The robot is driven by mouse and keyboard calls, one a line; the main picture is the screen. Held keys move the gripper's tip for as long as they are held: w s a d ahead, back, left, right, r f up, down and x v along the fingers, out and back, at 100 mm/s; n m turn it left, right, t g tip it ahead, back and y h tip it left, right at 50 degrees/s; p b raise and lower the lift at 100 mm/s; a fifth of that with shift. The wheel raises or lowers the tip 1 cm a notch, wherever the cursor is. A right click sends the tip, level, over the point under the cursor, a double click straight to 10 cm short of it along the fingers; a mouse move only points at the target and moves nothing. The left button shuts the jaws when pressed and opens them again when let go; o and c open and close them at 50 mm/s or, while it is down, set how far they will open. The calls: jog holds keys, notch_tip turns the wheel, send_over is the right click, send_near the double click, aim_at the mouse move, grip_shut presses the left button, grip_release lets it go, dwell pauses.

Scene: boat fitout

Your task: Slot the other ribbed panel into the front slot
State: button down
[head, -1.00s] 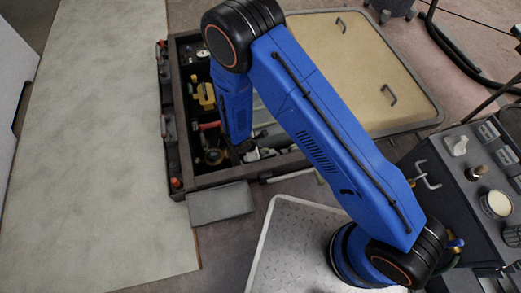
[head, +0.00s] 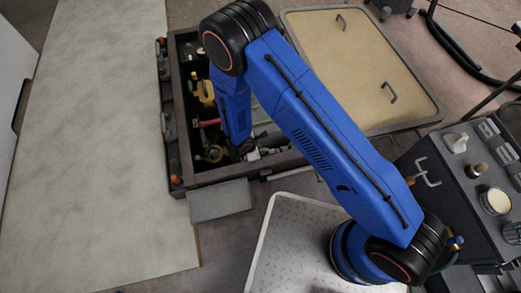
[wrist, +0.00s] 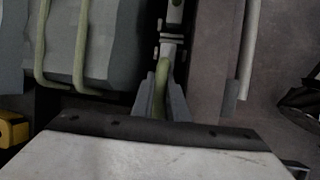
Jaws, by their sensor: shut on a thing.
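My gripper (wrist: 161,82) is inside the open framed bay (head: 240,172), close to its front wall (wrist: 215,60), and points down. Its fingers are shut on a thin olive-green piece (wrist: 161,72), seen nearly edge-on between them. I cannot tell from this angle whether it belongs to a ribbed panel. A grey body crossed by olive-green bars (wrist: 62,45) is at the upper left of the wrist view. In the head view the fingertips and what they hold are mostly hidden behind my arm. No front slot can be made out clearly.
A yellow part (head: 206,92) and a red part (head: 207,123) are in the bay's left side. A grey plate (head: 220,202) juts out at its front left corner. A tan hatch (head: 350,60) lies behind. A dark console (head: 465,185) stands at right. The pale board (head: 95,150) is clear.

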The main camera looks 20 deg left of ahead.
jog(key=c, duration=1.7)
grip_release()
jog(key=shift+f, duration=0.1)
jog(key=shift+o, duration=0.2)
jog(key=v, duration=1.7)
jog(key=shift+r, duration=0.2)
